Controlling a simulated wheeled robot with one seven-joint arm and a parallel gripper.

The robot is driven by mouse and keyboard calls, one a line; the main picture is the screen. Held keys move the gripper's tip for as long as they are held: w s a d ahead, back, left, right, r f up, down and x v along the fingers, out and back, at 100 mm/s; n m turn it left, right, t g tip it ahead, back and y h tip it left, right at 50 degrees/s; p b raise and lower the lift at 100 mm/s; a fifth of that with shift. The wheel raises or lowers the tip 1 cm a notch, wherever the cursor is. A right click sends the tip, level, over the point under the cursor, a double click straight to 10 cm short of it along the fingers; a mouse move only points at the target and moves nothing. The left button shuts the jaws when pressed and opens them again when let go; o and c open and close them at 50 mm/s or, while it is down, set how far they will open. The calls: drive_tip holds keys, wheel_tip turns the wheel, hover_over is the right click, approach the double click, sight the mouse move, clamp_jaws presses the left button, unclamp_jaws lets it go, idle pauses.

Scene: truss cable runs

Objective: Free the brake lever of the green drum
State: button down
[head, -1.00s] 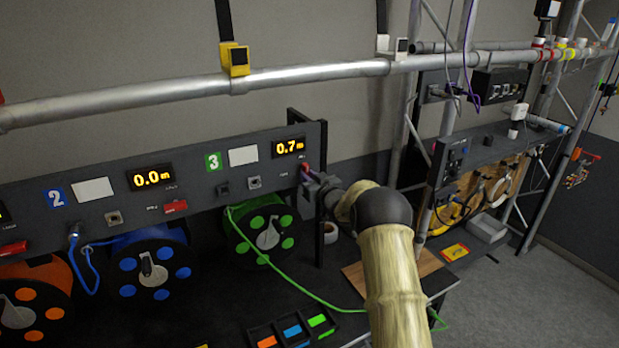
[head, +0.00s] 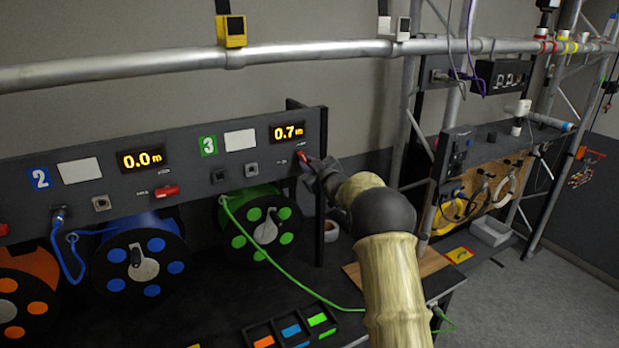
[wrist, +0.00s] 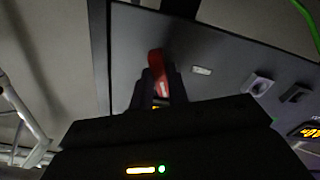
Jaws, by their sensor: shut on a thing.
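The green drum (head: 262,226) hangs under the dark panel (head: 236,140), with a green cable running out from it to the lower right. Its bay is marked 3 and the display (head: 289,132) reads 0.7 m. The red brake lever (head: 302,157) is at the panel's right end, mostly hidden by my gripper (head: 313,166). In the wrist view the red lever (wrist: 156,65) stands between the dark jaws of my gripper (wrist: 158,80), which is shut on it.
The blue drum (head: 140,262) and orange drum (head: 30,292) hang to the left. A metal pipe (head: 310,50) crosses above the panel. A tray of coloured pieces (head: 290,331) lies on the bench below.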

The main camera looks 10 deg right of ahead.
drive_tip(key=n+b, duration=0.9)
drive_tip(key=n, duration=0.1)
drive_tip(key=shift+f+b, duration=0.15)
drive_tip(key=shift+b, duration=0.2)
drive_tip(key=shift+n+b, duration=0.9)
drive_tip(key=shift+n, duration=0.5)
drive_tip(key=shift+r, duration=0.2)
drive_tip(key=c, duration=1.4)
unclamp_jaws()
drive_tip(key=shift+o, duration=0.2)
drive_tip(key=shift+f, duration=0.1)
